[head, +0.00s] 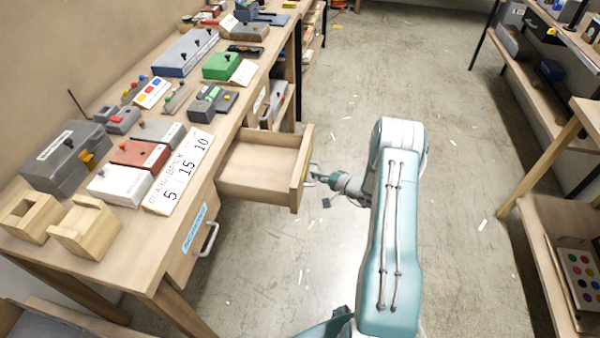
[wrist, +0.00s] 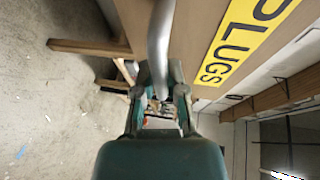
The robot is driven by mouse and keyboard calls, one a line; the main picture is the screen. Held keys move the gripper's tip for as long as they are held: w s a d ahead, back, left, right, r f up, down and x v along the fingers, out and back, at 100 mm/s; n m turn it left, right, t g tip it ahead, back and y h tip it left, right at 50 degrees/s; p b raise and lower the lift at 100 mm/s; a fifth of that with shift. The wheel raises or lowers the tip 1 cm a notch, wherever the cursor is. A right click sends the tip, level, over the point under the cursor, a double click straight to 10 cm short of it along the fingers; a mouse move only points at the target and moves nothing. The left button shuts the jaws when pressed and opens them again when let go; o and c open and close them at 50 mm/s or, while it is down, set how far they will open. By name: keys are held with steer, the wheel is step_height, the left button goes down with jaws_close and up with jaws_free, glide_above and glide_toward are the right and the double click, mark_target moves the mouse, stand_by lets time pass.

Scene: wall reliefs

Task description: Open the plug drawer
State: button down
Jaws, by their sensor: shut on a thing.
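The plug drawer (head: 262,160) is a light wooden drawer under the workbench. In the head view it stands pulled out from the bench, and its visible inside is empty. Its front panel (wrist: 260,45) fills the upper right of the wrist view and has a yellow label reading "PLUGS" (wrist: 235,45). A grey metal bar handle (wrist: 159,40) runs down between my fingers. My gripper (wrist: 160,100) is shut on this handle. In the head view my gripper (head: 315,175) is at the drawer's front, its fingers small and partly hidden.
The bench top (head: 150,75) is crowded with boxes and switches. A shelf unit (head: 545,95) stands to the right. Open concrete floor (head: 440,160) lies between.

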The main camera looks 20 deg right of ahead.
steer(key=shift+s+d+f, duration=0.25)
steer(key=shift+s+d, duration=0.25)
steer(key=c, duration=0.7)
jaws_free()
steer(key=shift+w, duration=0.1)
steer(key=shift+d+r, duration=0.1)
steer(key=shift+r, duration=0.05)
steer(key=v, duration=1.2)
steer(key=shift+w, duration=0.1)
